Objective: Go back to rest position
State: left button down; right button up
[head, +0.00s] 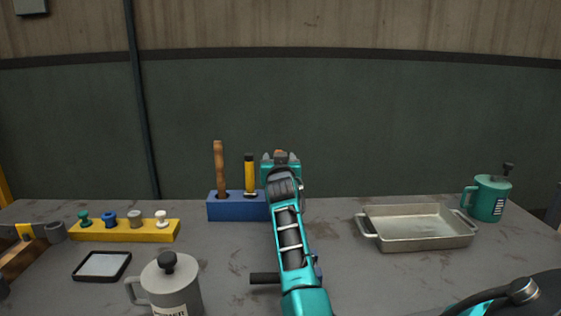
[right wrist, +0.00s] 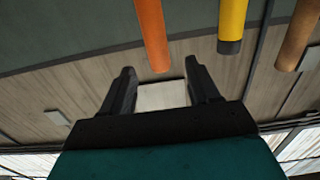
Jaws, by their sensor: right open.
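My right arm reaches forward over the middle of the table, with its gripper (head: 281,157) in front of the right end of a blue tool block (head: 225,206). The right gripper also shows in the right wrist view (right wrist: 160,72), open with nothing held. The end of an orange handle (right wrist: 152,30) appears between or just beyond its fingertips, with a gap on each side. A yellow handle (head: 250,172) and a wooden handle (head: 219,165) stand upright in the block to the left. My left gripper is not in view.
A yellow strip (head: 125,232) with several knobs, a black-framed tray (head: 101,266) and a grey lidded mug (head: 172,290) stand on the left. A metal pan (head: 420,240) and a teal mug (head: 489,199) stand on the right. The table between the arm and pan is clear.

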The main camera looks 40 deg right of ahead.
pick_arm(q)
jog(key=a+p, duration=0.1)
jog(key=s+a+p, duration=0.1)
jog(key=p, duration=0.1)
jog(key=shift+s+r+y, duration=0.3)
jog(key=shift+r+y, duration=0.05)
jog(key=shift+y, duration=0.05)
pick_arm(e)
jog(key=v, duration=0.8)
jog(key=shift+s+a, duration=0.1)
